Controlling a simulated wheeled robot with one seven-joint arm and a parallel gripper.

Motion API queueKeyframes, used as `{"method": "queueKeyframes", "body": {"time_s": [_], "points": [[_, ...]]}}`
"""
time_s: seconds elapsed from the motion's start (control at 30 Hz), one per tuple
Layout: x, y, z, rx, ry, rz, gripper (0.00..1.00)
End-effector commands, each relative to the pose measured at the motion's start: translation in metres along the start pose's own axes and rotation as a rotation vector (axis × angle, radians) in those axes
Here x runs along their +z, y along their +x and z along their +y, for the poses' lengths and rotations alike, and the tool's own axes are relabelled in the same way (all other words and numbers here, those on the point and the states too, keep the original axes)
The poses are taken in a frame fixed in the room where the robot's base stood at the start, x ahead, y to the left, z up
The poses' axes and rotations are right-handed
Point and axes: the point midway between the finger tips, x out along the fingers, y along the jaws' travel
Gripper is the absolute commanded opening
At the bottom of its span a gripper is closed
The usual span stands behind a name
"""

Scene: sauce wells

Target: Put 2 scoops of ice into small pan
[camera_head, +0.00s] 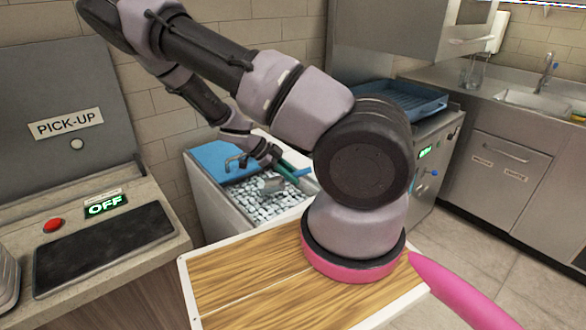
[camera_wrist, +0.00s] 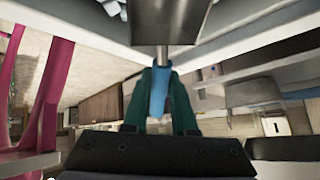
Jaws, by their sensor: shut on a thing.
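My gripper (camera_head: 291,170) reaches over the ice bin (camera_head: 205,207) in the head view. In the wrist view its green fingers (camera_wrist: 159,88) are shut on the blue handle of a metal scoop (camera_wrist: 172,22). In the head view the scoop (camera_head: 270,184) is at the ice, near the back of the open bin. I cannot tell whether ice is in the scoop. The ice (camera_head: 265,205) is many pale cubes filling the bin. A few pale cubes also show at the top of the wrist view (camera_wrist: 112,8). I cannot make out a small pan.
A blue lid (camera_head: 222,160) covers the bin's back left. A wood-topped surface (camera_head: 240,283) lies in front, below my arm. A pick-up counter (camera_head: 160,262) stands at left. A blue tray (camera_head: 405,98) rests on the counter behind right; a sink (camera_head: 535,100) is farther right.

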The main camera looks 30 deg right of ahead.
Motion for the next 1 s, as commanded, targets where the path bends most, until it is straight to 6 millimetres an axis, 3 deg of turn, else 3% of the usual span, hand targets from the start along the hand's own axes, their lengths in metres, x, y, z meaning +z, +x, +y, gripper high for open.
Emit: {"method": "queueKeyframes", "body": {"time_s": [0.47, 0.83, 1.0], "points": [[0.036, 0.032, 0.008, -0.003, -0.013, 0.062, 0.00], [0.070, 0.019, 0.007, 0.007, 0.017, -0.073, 0.00], [0.056, 0.013, 0.005, 0.007, 0.027, -0.119, 0.00]]}}
